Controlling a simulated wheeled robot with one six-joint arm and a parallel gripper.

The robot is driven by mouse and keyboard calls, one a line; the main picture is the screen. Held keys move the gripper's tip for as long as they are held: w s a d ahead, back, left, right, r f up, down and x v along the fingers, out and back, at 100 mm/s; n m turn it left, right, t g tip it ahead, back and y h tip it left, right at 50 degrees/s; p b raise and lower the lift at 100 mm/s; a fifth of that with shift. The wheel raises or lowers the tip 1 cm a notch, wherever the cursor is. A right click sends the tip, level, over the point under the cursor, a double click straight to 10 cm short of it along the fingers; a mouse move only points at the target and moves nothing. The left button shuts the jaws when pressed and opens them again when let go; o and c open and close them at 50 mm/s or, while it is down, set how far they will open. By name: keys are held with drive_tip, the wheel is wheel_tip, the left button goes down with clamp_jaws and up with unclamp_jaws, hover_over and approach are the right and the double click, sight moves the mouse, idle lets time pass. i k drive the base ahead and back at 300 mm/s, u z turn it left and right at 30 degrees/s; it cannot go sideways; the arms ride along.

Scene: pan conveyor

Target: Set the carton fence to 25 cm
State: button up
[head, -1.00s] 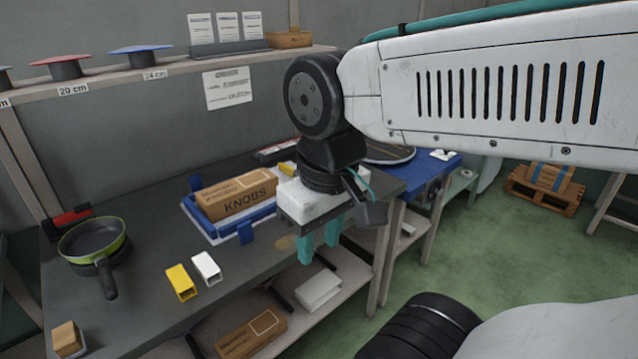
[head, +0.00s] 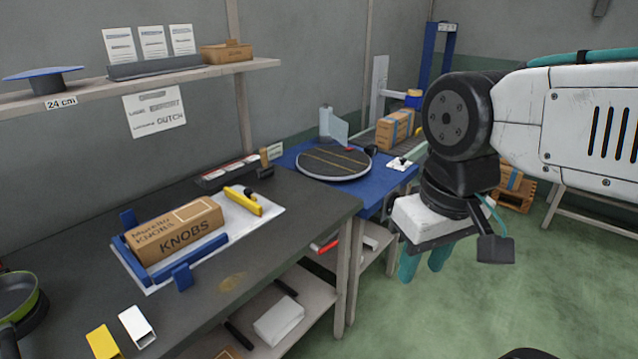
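Blue fence pieces (head: 184,276) stand on a white board (head: 262,222) on the dark workbench, along the sides of a brown carton marked KNOBS (head: 175,232). I take these as the carton fence; no scale or 25 cm mark can be read on them. A yellow piece (head: 243,201) lies on the board right of the carton. My gripper (head: 421,270) has two teal fingers pointing down, apart, with nothing seen between them. It hangs right of the workbench, over the floor and clear of the fence.
A round dark turntable (head: 334,163) sits on a blue table behind the bench. A conveyor with a taped carton (head: 394,130) is beyond. Yellow and white blocks (head: 137,326) and a green pan (head: 17,298) are at the front left. Green floor at right is open.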

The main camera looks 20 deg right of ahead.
sight(247, 201)
drive_tip(key=z, duration=0.4)
drive_tip(key=i, duration=0.95)
drive_tip(key=u, duration=1)
drive_tip(key=k, duration=0.4)
drive_tip(key=z, duration=0.75)
drive_tip(key=i, duration=0.8)
drive_tip(key=u, duration=0.7)
